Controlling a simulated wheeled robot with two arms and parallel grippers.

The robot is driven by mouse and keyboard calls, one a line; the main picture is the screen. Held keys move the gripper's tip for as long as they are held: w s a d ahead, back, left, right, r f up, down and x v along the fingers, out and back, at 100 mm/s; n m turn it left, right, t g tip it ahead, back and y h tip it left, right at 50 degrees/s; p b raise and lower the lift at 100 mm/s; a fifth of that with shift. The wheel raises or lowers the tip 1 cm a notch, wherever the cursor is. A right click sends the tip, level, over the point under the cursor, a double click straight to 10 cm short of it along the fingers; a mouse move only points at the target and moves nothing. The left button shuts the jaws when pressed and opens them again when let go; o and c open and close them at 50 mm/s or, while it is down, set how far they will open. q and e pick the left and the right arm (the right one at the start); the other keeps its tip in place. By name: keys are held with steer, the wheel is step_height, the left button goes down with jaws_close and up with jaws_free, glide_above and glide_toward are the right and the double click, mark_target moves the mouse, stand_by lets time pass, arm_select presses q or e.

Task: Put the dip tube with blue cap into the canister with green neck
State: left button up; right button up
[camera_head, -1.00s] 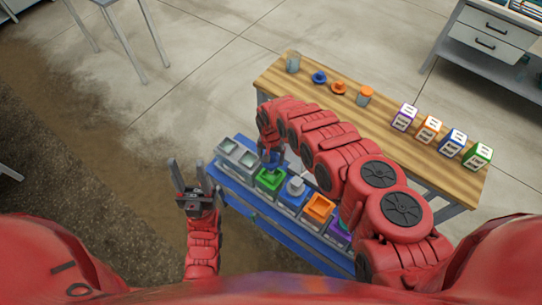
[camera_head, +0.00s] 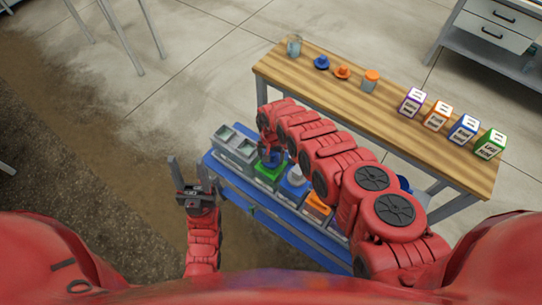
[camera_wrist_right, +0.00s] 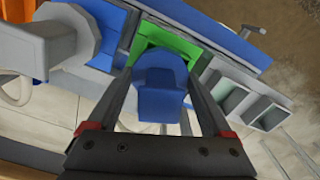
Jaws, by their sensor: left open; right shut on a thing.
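The dip tube's blue cap (camera_wrist_right: 160,80) is between the fingers of my right gripper (camera_wrist_right: 160,92), which is shut on it. It also shows small in the head view (camera_head: 271,159). The canister with green neck (camera_wrist_right: 190,42) lies right behind and below the cap in the wrist view, and stands in the row of canisters in the head view (camera_head: 268,173). The cap covers part of the green neck. The tube below the cap is hidden, so I cannot tell how deep it reaches. My left gripper (camera_head: 188,170) is open and empty, left of the row.
Grey open bins (camera_head: 236,144) stand left of the green neck. A canister with blue neck and pale top (camera_head: 295,180) and an orange one (camera_head: 317,207) stand right. The wooden bench (camera_head: 385,115) behind holds jars, caps and several labelled boxes.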

steer(key=o, duration=1.4)
steer(key=shift+c, duration=0.2)
steer(key=shift+r, duration=0.15)
steer(key=shift+r, duration=0.25)
step_height(320, 180, up, 17)
steer(key=p, duration=0.1)
steer(key=shift+f, duration=0.2)
